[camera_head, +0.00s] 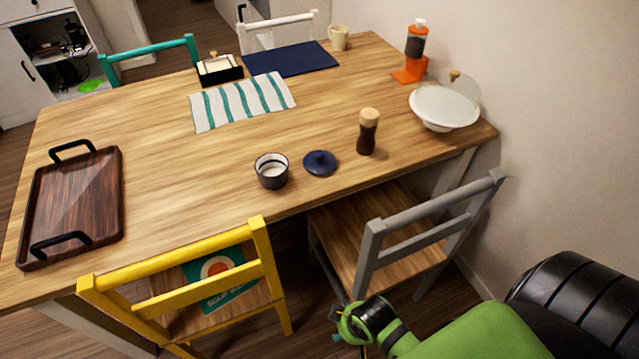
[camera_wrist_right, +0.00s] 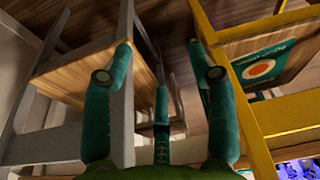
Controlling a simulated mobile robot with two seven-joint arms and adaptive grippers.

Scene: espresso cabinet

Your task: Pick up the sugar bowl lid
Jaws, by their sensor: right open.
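The sugar bowl lid (camera_head: 320,162) is dark blue and round with a small knob. It lies on the wooden table near the front edge, in the head view. The sugar bowl (camera_head: 272,171), dark with a white inside, stands uncovered just left of the lid, apart from it. My right gripper (camera_head: 352,325) is low in front of the table, beside the grey chair and well below the lid. In the right wrist view its teal fingers (camera_wrist_right: 160,75) are spread with nothing between them. The lid is not in the wrist view. My left gripper is not in view.
A brown pepper mill (camera_head: 367,132) stands right of the lid. A grey chair (camera_head: 405,240) and a yellow chair (camera_head: 185,280) stand along the near edge. A white bowl (camera_head: 443,108) is at the right, and a wooden tray (camera_head: 72,205) at the left.

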